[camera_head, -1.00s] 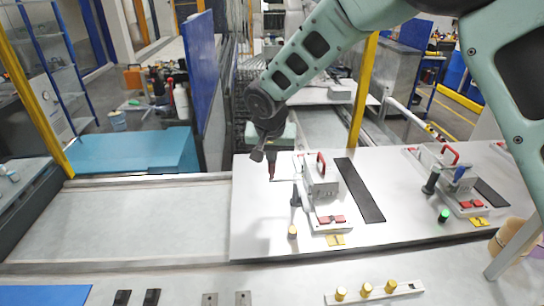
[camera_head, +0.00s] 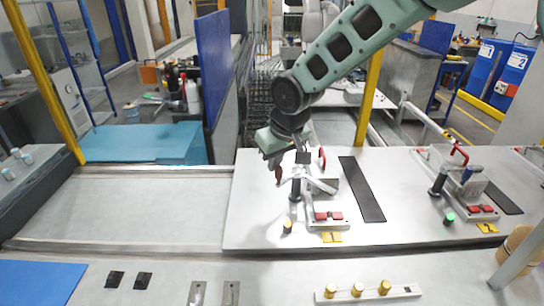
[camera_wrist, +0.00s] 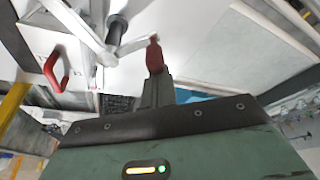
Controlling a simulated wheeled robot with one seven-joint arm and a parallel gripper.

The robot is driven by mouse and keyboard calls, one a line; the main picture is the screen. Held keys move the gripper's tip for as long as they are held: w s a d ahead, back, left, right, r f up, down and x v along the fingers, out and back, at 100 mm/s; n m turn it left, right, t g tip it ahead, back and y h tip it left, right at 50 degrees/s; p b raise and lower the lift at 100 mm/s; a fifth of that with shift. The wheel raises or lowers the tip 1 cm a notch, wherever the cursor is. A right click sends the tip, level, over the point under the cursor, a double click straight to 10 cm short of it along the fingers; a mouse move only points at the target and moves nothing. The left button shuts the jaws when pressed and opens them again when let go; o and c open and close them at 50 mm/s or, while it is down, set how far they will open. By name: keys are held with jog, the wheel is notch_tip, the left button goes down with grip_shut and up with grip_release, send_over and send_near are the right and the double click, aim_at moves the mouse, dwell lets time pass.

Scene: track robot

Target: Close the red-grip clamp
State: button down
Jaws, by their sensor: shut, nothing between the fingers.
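The clamp (camera_head: 328,200) with a red loop handle (camera_head: 322,158) stands on the pale plate (camera_head: 260,220), left of the black strip. Its silver lever (camera_wrist: 132,46) ends in a red grip (camera_wrist: 154,56), which also shows in the head view (camera_head: 278,174). My gripper (camera_head: 277,160) is tilted beside the clamp, on its left. In the wrist view my shut fingers (camera_wrist: 157,80) are empty and lie right at the lower end of the red grip. Whether they touch it I cannot tell. The red loop handle (camera_wrist: 56,68) shows left in the wrist view.
A similar clamp (camera_head: 468,188) stands to the right, past the black strip (camera_head: 362,188). A dark post with a brass-coloured knob (camera_head: 287,227) stands near the clamp's front left. A rail with brass knobs (camera_head: 370,293) lies in front. The grey surface at left (camera_head: 130,210) is clear.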

aim_at(282, 179)
jog(key=n+p, duration=0.1)
jog(key=s+d+n, duration=0.1)
jog(key=shift+s+d+r+n+g+y+p, duration=0.2)
jog(key=shift+n+g+y+p, duration=0.1)
jog(key=shift+n+y+p, duration=0.1)
jog(key=n+p, duration=0.1)
jog(key=s+d+n+p, duration=0.1)
jog(key=n, duration=0.1)
jog(key=shift+s+d+f+g+y, duration=0.1)
jog(key=shift+s+d+g+y, duration=0.1)
jog(key=shift+g+y, duration=0.2)
jog(key=shift+s+d+f, duration=0.1)
jog(key=shift+s+d, duration=0.2)
jog(key=shift+d, duration=0.5)
